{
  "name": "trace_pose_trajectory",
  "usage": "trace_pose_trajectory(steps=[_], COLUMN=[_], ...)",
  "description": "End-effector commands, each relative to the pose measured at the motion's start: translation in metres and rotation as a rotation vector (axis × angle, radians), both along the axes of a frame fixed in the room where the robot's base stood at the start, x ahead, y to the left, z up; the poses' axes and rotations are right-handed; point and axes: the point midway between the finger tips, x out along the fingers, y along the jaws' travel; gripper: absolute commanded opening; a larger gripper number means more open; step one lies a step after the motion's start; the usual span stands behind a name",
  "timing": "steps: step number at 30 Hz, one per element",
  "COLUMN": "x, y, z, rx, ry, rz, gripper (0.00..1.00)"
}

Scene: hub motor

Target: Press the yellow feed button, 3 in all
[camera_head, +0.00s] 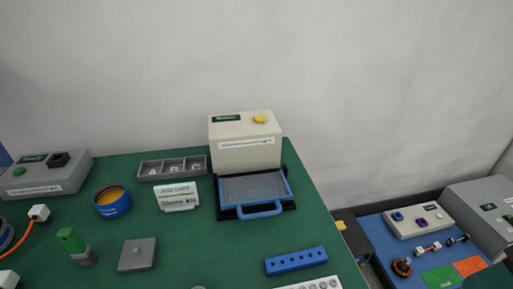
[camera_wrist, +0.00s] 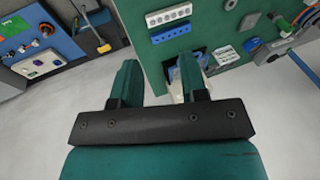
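The yellow feed button (camera_head: 260,119) sits on top of a cream box (camera_head: 246,148) at the back of the green table, in the head view. The box has a green label and a white text strip on its front. A grey tray with a blue frame and handle (camera_head: 260,210) lies in front of it. My gripper (camera_wrist: 160,75) shows in the wrist view with its two teal fingers apart and nothing between them. It looks well away from the button. The button cannot be made out in the wrist view, where the fingers cover part of the tray and box area.
The green table (camera_head: 200,245) also holds a blue block with holes (camera_head: 296,261), a three-part grey bin (camera_head: 172,168), a white sign (camera_head: 178,196), a blue round tub (camera_head: 111,201) and a grey control box (camera_head: 45,175). A blue table (camera_head: 400,262) with parts stands at the right.

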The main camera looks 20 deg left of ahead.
Motion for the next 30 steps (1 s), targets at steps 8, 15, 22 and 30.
trace_pose_trajectory(steps=[8, 15, 22, 30], x=[0.0000, 0.0000, 0.0000, 0.0000], y=[0.0000, 0.0000, 0.0000, 0.0000], z=[0.0000, 0.0000, 0.0000, 0.0000], rx=[0.000, 0.000, 0.000, 0.000], ry=[0.000, 0.000, 0.000, 0.000], rz=[0.000, 0.000, 0.000, 0.000], gripper=[0.40, 0.19, 0.00, 0.00])
